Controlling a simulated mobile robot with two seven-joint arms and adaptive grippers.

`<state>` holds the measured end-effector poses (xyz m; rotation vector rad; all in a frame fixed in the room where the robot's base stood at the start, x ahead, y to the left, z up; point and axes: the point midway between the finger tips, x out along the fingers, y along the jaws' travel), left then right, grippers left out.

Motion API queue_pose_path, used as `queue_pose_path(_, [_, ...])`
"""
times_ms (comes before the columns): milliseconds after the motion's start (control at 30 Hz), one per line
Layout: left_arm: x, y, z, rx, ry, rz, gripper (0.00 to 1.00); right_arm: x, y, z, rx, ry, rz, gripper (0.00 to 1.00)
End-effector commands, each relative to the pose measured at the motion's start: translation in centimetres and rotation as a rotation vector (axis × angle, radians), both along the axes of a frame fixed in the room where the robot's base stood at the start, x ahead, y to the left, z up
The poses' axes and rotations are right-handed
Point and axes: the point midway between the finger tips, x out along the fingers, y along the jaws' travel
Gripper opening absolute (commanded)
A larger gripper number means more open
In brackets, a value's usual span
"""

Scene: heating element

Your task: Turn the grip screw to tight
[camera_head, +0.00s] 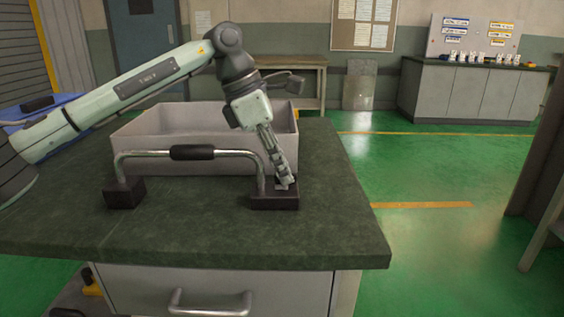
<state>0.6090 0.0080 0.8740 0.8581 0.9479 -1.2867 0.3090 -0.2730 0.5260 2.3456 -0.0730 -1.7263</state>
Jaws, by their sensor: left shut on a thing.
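A metal bar with a black grip in its middle (192,152) stands on two black base blocks on the dark green tabletop. The left block (125,192) is clear of my arm. My left gripper (285,184) points down onto the top of the right block (273,201). Its fingers are shut on a small part there, which I take to be the grip screw. The fingers hide most of it, and how far it is turned cannot be seen. My right gripper is not in view.
A grey open box (150,146) stands right behind the bar, close to my left arm. The dark green tabletop (340,225) is clear to the right and in front. A cabinet drawer with a handle is below the front edge.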

Motion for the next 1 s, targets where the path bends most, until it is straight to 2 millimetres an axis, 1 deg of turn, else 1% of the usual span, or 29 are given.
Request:
queue_pose_path(33, [0.0, 0.0, 0.2, -0.002, 0.000, -0.018, 0.00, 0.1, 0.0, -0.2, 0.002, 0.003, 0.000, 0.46])
queue_pose_path(300, [0.1, -0.1, 0.1, -0.002, -0.002, -0.085, 0.00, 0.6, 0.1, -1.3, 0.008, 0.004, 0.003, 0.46])
queue_pose_path(733, [0.1, 0.0, 0.1, -0.001, -0.002, -0.093, 0.00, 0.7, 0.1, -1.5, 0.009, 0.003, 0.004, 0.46])
queue_pose_path(767, [0.1, 0.0, 0.1, -0.001, -0.003, -0.093, 0.09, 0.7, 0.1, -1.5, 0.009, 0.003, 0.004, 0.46])
queue_pose_path(800, [0.1, 0.0, 0.1, -0.001, -0.003, -0.093, 0.14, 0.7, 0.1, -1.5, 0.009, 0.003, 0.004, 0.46])
queue_pose_path(833, [0.1, 0.0, 0.1, -0.001, -0.003, -0.093, 0.17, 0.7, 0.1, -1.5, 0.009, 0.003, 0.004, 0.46])
queue_pose_path(1000, [0.1, 0.0, 0.0, 0.000, -0.002, -0.092, 0.17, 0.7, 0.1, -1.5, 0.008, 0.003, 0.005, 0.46])
